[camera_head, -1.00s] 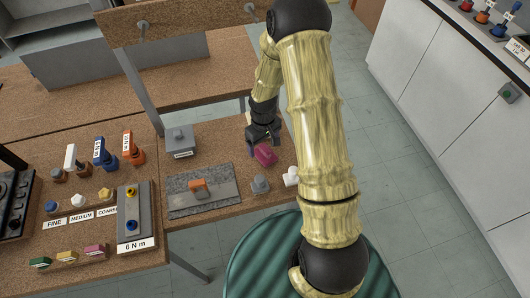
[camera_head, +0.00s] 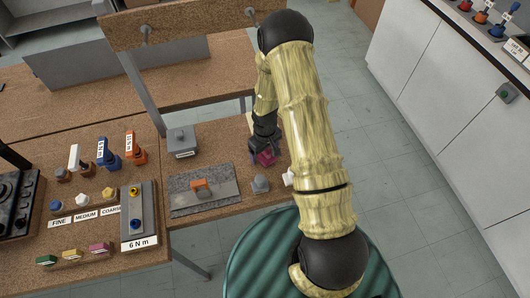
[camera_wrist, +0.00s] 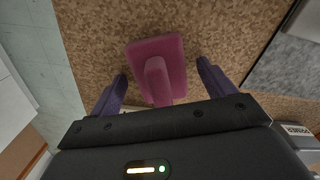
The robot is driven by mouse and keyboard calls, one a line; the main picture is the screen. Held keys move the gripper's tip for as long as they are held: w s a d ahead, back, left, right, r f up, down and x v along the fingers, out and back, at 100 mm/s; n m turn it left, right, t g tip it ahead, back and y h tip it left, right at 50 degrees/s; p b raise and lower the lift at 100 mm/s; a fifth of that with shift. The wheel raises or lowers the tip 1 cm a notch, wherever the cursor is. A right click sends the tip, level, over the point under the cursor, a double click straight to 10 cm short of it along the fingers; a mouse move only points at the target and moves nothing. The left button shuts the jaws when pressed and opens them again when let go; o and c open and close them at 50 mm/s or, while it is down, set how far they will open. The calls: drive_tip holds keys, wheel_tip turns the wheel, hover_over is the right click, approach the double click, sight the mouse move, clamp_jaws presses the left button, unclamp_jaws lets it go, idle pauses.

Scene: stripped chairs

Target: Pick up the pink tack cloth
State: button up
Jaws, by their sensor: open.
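The pink tack cloth (camera_wrist: 174,52) lies on the cork-brown bench top (camera_wrist: 227,25), a flat block with a raised grip in its middle. In the wrist view it sits between and ahead of the two purple fingers of my gripper (camera_wrist: 160,88). The fingers are apart, one on each side, and do not appear to touch it. In the head view my gripper (camera_head: 262,150) is right over the cloth (camera_head: 266,159) and hides part of it.
A grey block (camera_head: 260,184) and a white piece (camera_head: 289,177) stand close in front of the cloth. A grey mat (camera_head: 215,204) with an orange-topped block (camera_head: 201,188) lies to the left, and a grey box (camera_head: 182,142) stands behind it. The bench's right edge is near.

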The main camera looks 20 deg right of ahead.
idle(0.4)
drive_tip(key=c, duration=1.1)
drive_tip(key=shift+c, duration=0.2)
drive_tip(key=shift+r, duration=0.1)
wheel_tip(320, 180, up, 10)
drive_tip(key=shift+f+b, duration=0.1)
drive_tip(key=shift+b, duration=1.1)
